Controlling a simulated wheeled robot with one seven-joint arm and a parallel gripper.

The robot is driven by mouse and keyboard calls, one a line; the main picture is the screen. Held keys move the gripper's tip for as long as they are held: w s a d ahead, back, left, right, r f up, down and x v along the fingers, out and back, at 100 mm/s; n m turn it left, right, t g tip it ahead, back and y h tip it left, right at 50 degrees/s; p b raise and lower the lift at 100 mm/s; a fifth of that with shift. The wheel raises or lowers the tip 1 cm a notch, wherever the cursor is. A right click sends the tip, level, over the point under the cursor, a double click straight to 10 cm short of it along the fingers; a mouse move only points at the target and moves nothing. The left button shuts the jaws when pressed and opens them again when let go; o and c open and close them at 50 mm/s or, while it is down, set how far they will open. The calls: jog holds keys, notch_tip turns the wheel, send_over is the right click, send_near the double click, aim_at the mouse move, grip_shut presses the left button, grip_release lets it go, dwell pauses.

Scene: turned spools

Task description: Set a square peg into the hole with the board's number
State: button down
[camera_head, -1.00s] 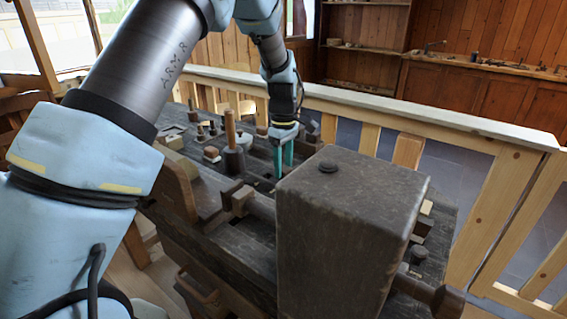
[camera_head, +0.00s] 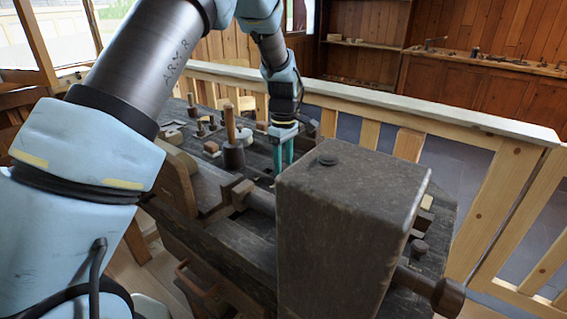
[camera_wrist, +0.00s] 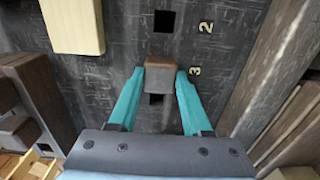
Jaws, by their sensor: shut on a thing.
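My gripper (camera_wrist: 158,85) has two teal fingers shut on a brown square-ended peg (camera_wrist: 160,70), in the middle of the wrist view. Below the peg in that view is a dark square hole (camera_wrist: 156,99). The number 3 is to the right of the peg. Another square hole (camera_wrist: 164,21) is farther up, with the number 2 beside it. Both are in a dark worn board (camera_wrist: 125,50). I cannot tell whether the peg's lower end touches the board. In the head view my gripper (camera_head: 283,160) points down at the bench, and its fingertips are partly hidden.
A pale wooden block (camera_wrist: 73,24) lies left of the holes. In the head view a large dark block (camera_head: 340,230) stands in front and hides much of the bench. A mallet (camera_head: 232,150) with an upright handle stands left of my gripper. A wooden railing (camera_head: 440,115) runs behind.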

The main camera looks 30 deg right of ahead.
jog(key=shift+f, duration=0.1)
grip_release()
dwell(0.7)
jog(key=shift+r+p, duration=3)
jog(key=shift+r, duration=1)
